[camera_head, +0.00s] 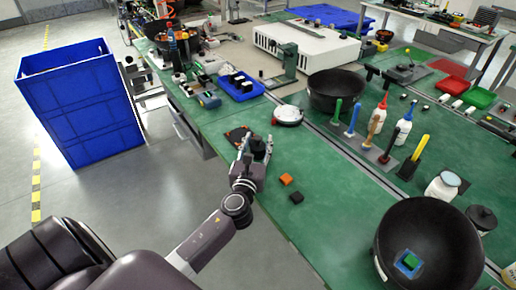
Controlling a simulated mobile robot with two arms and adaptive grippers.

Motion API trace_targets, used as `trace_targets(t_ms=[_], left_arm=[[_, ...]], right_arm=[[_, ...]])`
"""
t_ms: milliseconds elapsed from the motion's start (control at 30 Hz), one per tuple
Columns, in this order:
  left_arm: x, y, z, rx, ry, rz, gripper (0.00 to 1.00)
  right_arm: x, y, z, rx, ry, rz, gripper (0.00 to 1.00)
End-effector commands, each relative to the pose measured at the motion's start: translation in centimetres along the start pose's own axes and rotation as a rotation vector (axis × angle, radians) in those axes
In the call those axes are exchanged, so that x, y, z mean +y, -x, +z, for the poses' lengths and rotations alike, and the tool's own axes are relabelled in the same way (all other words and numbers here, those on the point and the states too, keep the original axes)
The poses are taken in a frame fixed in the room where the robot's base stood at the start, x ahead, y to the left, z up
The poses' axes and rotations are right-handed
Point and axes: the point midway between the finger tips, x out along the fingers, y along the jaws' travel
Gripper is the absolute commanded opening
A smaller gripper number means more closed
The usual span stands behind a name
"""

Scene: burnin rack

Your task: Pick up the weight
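My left gripper (256,142) reaches in over the near edge of the green bench. Its two fingers stand apart, pointing away from me. A small dark object (257,144) shows between the fingers; I cannot tell whether they touch it. No item is clearly recognisable as the weight. An orange block (286,179) and a black block (296,197) lie on the bench just right of the gripper. A dark flat piece with orange marks (237,135) lies at the left finger, partly hidden. My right gripper is not in view.
Large black bowls (336,91) (427,245), white bottles (403,130) and a rack of colored-handled tools (370,152) stand to the right. A tall blue bin (80,105) stands on the floor at left.

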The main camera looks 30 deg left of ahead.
Motion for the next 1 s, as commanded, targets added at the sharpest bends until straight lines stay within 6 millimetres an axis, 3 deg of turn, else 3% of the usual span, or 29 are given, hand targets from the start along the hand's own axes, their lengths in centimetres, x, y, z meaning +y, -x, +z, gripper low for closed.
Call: trace_targets(t_ms=[200, 567, 1000], left_arm=[[0.0, -0.1, 0.0, 0.000, 0.000, 0.000, 0.40], [0.0, -0.1, 0.0, 0.001, 0.000, 0.001, 0.00], [0.0, -0.1, 0.3, -0.005, 0.000, 0.000, 0.00]], right_arm=[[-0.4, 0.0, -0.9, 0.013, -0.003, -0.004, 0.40], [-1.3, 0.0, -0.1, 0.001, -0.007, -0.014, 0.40], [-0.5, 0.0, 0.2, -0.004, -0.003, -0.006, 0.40]])
